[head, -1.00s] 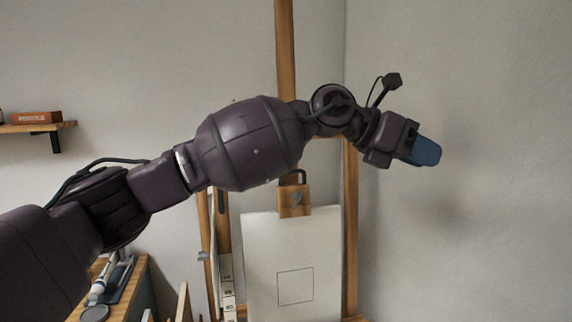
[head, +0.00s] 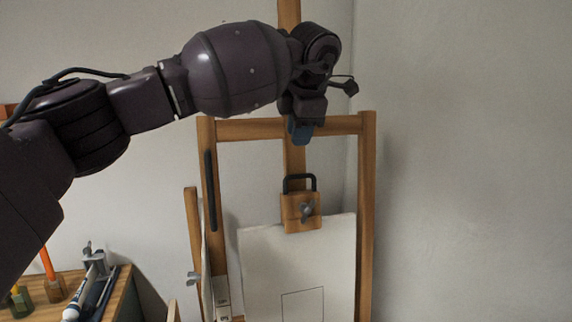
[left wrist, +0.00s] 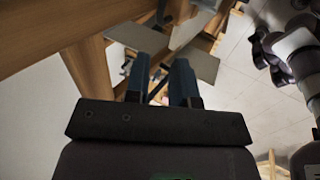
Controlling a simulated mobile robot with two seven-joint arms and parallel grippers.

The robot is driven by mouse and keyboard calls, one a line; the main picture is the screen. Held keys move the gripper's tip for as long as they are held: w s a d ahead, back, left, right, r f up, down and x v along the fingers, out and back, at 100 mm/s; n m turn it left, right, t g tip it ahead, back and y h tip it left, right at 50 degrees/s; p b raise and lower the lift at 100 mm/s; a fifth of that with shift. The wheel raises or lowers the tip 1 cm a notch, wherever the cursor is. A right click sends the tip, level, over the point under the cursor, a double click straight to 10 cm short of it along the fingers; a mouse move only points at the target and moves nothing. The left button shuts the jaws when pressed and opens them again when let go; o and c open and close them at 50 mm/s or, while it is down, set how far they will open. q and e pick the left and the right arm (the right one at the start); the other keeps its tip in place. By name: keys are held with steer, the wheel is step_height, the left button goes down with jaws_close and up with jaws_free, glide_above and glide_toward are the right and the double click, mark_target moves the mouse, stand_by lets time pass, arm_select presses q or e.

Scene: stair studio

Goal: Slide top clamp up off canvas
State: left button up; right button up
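The top clamp (head: 291,221) is a wooden block with a dark loop handle on top and a grey wing knob on its front. It sits on the easel's centre mast (head: 293,160), at the top edge of the white canvas (head: 268,262). My left gripper (head: 300,134) points down above the clamp handle, apart from it in the head view. In the left wrist view, its two blue fingers (left wrist: 162,82) stand apart with a gap between them, holding nothing that I can see. The clamp cannot be made out clearly there.
The easel's wooden crossbar (head: 245,129) runs just behind my left gripper, with its right post (head: 367,200) beside. A side table (head: 118,299) with paint tubes and bottles stands at lower left. The wall at right is clear.

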mark_target(291, 176)
arm_select(q)
steer(key=p+x, duration=0.2)
steer(key=x, duration=0.9)
steer(key=shift+d, duration=0.1)
jaws_close()
steer(key=shift+s+r, duration=0.1)
